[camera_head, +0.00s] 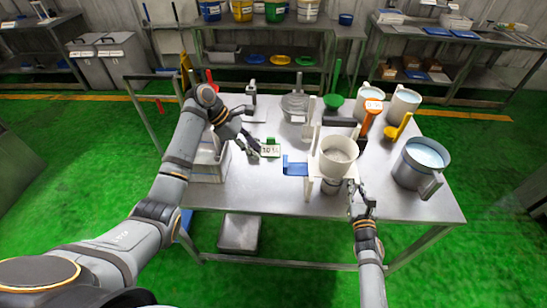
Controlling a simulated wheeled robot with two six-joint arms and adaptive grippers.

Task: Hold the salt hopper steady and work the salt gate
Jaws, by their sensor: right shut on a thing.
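The salt hopper (338,150) is a cream cup with pale contents, upright in a stand at the front right of the steel table. A blue bracket-shaped piece (295,168), which looks like the salt gate's handle, sticks out to the hopper's left. My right gripper (355,188) is shut at the hopper's lower right, apparently on a part of the hopper; the exact contact is too small to see. My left gripper (254,148) has its fingers apart, left of the blue piece and close to a small green-framed display (270,149), with nothing visible between them.
A grey pot (420,163) with pale blue contents stands to the right. A pale bin (209,164) is at the left. The front-middle tabletop is clear.

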